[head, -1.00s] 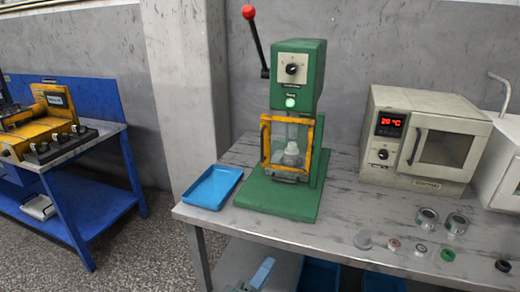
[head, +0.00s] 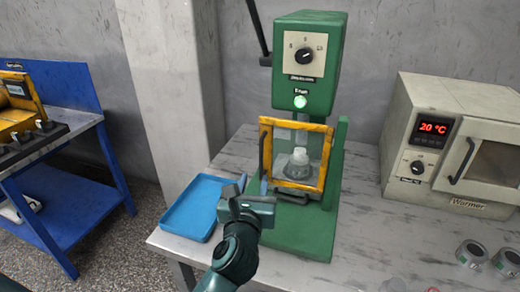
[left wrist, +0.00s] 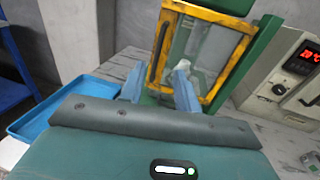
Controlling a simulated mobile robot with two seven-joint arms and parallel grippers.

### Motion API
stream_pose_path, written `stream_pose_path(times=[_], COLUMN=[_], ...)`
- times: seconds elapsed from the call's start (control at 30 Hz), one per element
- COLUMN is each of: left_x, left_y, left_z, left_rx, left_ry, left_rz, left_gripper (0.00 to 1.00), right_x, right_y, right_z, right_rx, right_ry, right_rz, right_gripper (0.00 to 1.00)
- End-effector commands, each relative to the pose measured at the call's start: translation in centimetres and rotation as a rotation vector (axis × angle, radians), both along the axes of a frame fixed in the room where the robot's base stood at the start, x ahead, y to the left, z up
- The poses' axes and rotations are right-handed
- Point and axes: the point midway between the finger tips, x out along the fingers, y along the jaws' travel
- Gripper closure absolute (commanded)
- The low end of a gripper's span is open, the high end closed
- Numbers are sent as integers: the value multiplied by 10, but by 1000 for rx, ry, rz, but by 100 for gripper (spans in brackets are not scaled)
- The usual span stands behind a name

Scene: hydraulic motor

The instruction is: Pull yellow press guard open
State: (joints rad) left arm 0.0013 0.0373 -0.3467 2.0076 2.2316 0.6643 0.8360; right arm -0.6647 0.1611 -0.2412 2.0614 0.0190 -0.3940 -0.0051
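The yellow-framed press guard (head: 293,123) is closed across the front of the green press (head: 310,70). Its dark upright handle (head: 264,153) is on the guard's left side; guard (left wrist: 215,16) and handle (left wrist: 158,52) also show in the left wrist view. A clear part with a white top (head: 299,165) stands behind the guard. My left gripper (head: 253,185) is open and empty, just below and in front of the handle. In the left wrist view its two fingers (left wrist: 158,82) are apart, with the handle beyond the tips. My right gripper is out of view.
A blue tray (head: 193,208) lies left of the press, close to my left gripper. A white warmer (head: 450,140) reading 20 °C stands to the right. Metal rings (head: 471,254) lie at the table's right front. A blue bench (head: 75,165) is at far left.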

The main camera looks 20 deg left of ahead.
Motion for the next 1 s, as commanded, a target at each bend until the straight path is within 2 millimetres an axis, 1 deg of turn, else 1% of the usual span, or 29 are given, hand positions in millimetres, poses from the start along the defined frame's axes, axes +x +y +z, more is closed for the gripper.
stream_pose_path(times=[0.07, 0.3, 0.5, 0.6, 0.7, 1.0], left_x=[14, 65, 99, 109, 115, 118], left_y=[3, 11, 17, 19, 20, 20], left_z=[3, 2, 1, 1, 1, 0], left_rx=[3, 5, 5, 4, 4, 5], left_ry=[-2, -2, -1, -1, -2, -1], left_rz=[1, 2, 2, 1, 1, 1], left_gripper=[68, 68, 68, 68, 68, 68], right_x=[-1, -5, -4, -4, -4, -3], right_y=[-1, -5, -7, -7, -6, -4], right_z=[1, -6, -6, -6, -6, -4], right_rx=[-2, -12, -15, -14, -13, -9], right_ry=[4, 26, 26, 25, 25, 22], right_rz=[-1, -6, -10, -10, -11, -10], right_gripper=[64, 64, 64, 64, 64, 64])
